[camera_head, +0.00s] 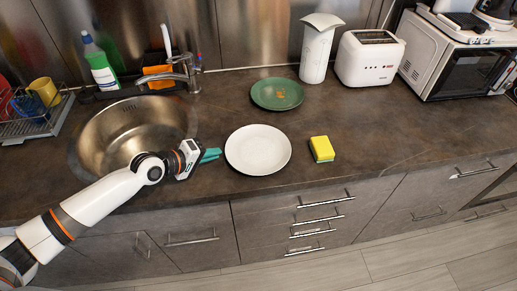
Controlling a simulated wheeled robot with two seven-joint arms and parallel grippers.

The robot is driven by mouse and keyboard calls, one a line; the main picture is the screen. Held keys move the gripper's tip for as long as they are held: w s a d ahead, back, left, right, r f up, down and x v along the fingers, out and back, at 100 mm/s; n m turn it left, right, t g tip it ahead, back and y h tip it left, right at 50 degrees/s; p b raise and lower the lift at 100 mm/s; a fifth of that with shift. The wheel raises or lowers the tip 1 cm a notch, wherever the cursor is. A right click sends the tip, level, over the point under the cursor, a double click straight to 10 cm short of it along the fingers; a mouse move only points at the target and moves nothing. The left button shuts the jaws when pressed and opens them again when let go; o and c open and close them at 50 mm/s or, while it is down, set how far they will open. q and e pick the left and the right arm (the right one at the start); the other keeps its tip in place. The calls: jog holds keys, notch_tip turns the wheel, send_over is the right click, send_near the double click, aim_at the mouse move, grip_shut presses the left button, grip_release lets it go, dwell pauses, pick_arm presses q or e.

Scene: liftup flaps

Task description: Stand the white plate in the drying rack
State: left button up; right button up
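The white plate (258,150) lies flat on the dark counter (400,135), right of the sink. My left gripper (211,155) is just left of the plate's rim, with its teal fingers pointing at it. A small gap seems to remain between fingertips and rim. I cannot tell how far its fingers are apart. The drying rack (38,124) is at the far left, beyond the sink, partly cut off by the picture edge. It holds a yellow mug (46,92) and other dishes. My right gripper is not in view.
The sink (135,130) with its tap (182,72) lies between rack and plate. A green plate (277,94) lies behind the white one, a yellow-green sponge (321,149) to its right. A soap bottle (101,66), paper towel holder (316,50), toaster (369,58) and microwave (460,65) stand behind.

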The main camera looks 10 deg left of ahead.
aim_at(228, 151)
pick_arm(q)
jog(key=x, duration=0.4)
jog(key=shift+w+d+f, duration=0.15)
jog(key=shift+c, duration=0.4)
grip_shut()
